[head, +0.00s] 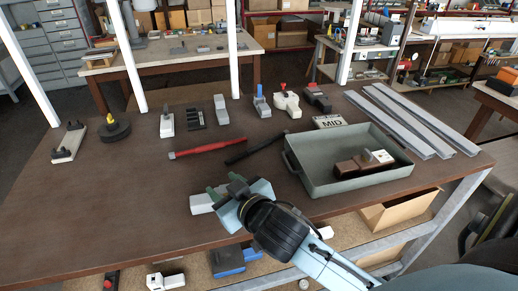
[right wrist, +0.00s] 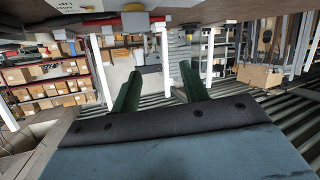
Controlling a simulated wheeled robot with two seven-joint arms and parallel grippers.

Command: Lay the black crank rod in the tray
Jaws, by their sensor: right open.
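The black crank rod (head: 254,149) lies on the brown table left of the tray, slanting up to the right. The grey-green tray (head: 316,188) stands to its right, and a brown block with a pale piece on top (head: 364,162) is inside it. My right gripper (head: 229,190) is nearer the front edge than the rod, apart from it. Its two dark green fingers (right wrist: 160,88) are spread with nothing between them in the right wrist view. I cannot pick out the rod in that view. My left gripper is out of view.
A red rod (head: 200,149) lies left of the black one. A MID block (head: 329,121) and long grey profiles (head: 411,122) lie behind and right of the tray. Several tools line the back, including a black disc (head: 115,130). The table's left front is clear.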

